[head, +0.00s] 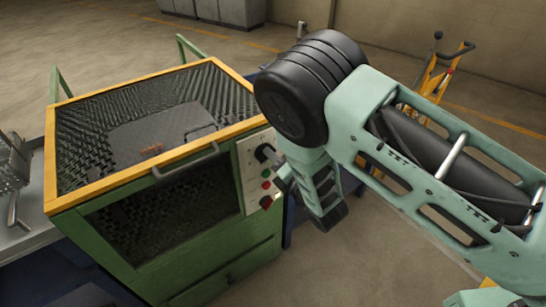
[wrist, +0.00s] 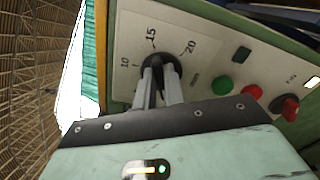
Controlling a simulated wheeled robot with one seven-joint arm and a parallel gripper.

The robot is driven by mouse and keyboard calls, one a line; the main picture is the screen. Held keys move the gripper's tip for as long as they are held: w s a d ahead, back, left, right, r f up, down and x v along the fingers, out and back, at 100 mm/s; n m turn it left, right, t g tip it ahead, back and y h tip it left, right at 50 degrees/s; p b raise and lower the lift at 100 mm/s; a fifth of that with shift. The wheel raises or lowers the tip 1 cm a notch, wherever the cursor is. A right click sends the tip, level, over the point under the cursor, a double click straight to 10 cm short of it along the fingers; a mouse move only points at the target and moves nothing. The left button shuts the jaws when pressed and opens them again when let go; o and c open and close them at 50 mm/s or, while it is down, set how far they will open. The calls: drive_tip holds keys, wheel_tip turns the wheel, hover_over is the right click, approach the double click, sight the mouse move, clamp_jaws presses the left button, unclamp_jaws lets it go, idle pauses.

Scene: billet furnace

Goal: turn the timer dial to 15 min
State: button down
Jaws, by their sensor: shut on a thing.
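The timer dial (wrist: 153,61) is a round black knob on the pale control panel (wrist: 205,65), with 10, 15 and 20 printed around it. In the wrist view my gripper (wrist: 160,80) reaches up from below and is shut on the dial, its fingers covering much of the knob. The 15 sits just above the knob, the 10 to its left and the 20 to its upper right. I cannot tell exactly where the dial points. In the head view the dial (head: 264,152) shows at the top of the panel, partly beside my arm.
Below the dial in the head view are a green button, a red button (head: 266,185) and a red rotary switch (head: 266,201); the wrist view shows them to the right. The green, yellow-edged furnace cabinet (head: 200,245) has a front handle. A yellow trolley (head: 432,80) stands behind.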

drive_tip(key=m+b, duration=0.5)
drive_tip(key=m, duration=0.7)
drive_tip(key=m+b, duration=0.6)
drive_tip(key=m, duration=0.5)
drive_tip(key=a+f+m+b, duration=0.1)
drive_tip(key=m+b, duration=0.5)
drive_tip(key=m, duration=0.6)
drive_tip(key=shift+s+m, duration=0.3)
drive_tip(key=shift+s, duration=0.1)
drive_tip(key=c, duration=1.5)
unclamp_jaws()
drive_tip(key=shift+r, duration=0.1)
